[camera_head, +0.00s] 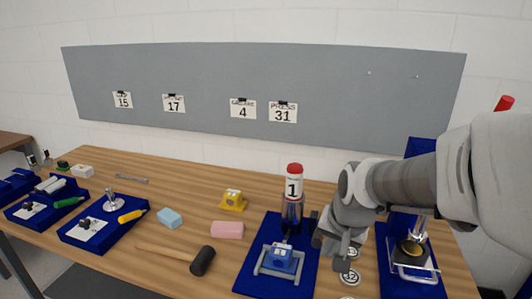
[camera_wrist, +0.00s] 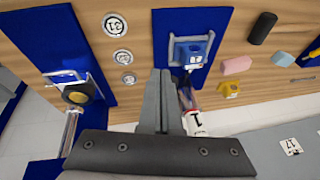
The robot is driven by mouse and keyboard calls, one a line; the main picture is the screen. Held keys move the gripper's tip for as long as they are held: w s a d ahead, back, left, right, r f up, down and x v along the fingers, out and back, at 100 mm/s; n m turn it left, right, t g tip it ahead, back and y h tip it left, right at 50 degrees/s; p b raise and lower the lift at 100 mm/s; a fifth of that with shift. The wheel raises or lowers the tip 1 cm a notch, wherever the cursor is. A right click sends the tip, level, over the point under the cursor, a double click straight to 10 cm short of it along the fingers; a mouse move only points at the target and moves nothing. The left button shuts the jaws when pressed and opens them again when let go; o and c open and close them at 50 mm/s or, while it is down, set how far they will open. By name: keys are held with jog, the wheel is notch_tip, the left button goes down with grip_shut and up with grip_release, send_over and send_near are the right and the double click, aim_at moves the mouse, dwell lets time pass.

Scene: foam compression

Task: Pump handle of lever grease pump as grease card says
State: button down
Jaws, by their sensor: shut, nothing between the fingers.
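The grease card (camera_head: 243,108) hangs on the grey board and reads 4. What looks like the lever grease pump stands on a blue base (camera_head: 250,270): an upright cylinder (camera_head: 293,187) with a red cap and a label reading 1, behind a blue block (camera_head: 283,258) in a grey frame. The block (camera_wrist: 190,52) and cylinder (camera_wrist: 197,122) also show in the wrist view. I cannot make out its handle clearly. My gripper (camera_head: 318,240) is just right of the pump, its fingers together and empty (camera_wrist: 161,75). Contact with the pump cannot be told.
Right of my gripper stands another blue-based device (camera_head: 410,265) with a yellow and black piece. Numbered discs (camera_head: 349,277) lie between the bases. A black-headed mallet (camera_head: 203,261), pink block (camera_head: 227,230) and yellow part (camera_head: 233,200) lie left. My arm covers the right side.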

jog(key=w+d+r+b, duration=0.3)
jog(key=w+r+b, duration=0.2)
jog(key=w+r, duration=0.3)
notch_tip(320, 180, up, 2)
jog(key=shift+w+r, duration=0.1)
jog(key=shift+w, duration=0.15)
jog(key=s+x, duration=0.1)
jog(key=x, duration=0.7)
jog(key=s+a+f+b+x, duration=0.1)
jog(key=x, duration=0.3)
jog(key=shift+s+a+f, duration=0.1)
jog(key=shift+s+f, duration=0.1)
jog(key=shift+f, duration=0.2)
